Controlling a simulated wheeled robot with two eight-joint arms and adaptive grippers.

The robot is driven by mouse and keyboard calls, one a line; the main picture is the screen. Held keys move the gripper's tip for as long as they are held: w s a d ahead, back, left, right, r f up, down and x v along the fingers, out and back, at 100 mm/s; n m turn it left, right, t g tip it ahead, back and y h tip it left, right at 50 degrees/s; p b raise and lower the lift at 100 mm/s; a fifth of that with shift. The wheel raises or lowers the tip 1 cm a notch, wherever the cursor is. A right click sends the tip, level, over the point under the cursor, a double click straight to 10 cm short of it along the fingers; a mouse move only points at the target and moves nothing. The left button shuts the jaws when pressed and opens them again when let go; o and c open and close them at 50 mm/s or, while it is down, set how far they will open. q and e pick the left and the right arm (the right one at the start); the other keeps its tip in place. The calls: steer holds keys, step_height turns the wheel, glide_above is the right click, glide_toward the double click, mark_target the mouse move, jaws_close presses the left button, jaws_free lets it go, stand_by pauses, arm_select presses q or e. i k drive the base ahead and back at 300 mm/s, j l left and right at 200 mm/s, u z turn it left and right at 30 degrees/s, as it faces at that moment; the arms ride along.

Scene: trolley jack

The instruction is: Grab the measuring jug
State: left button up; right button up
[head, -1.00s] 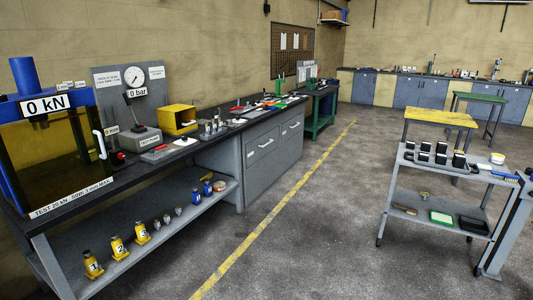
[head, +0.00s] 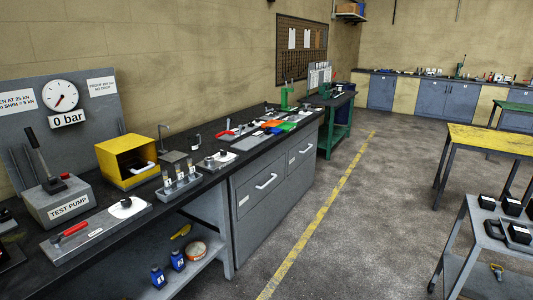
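I cannot make out the measuring jug for certain in the head view. A small pale, cup-like item (head: 196,139) stands at the back of the dark workbench (head: 205,183), too small to identify. A rack of small clear vials (head: 178,183) stands nearer on the bench. Neither of my grippers is in view.
A test pump (head: 62,200), a yellow open box (head: 124,162) and a pressure gauge (head: 60,96) are at the left. A grey trolley (head: 462,252) with black items and a yellow table (head: 488,140) stand at the right. The floor between (head: 350,230) is clear.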

mark_target(193, 145)
steer(key=i+u, duration=0.1)
steer(key=i, duration=0.55)
steer(key=i+l+u, duration=0.1)
steer(key=i, duration=0.55)
steer(key=i+l+u, duration=0.15)
steer(key=i+u, duration=0.35)
steer(key=i+l+u, duration=0.2)
steer(key=u, duration=0.3)
steer(key=i+l+u, duration=0.35)
steer(key=u, duration=0.15)
steer(key=l, duration=0.1)
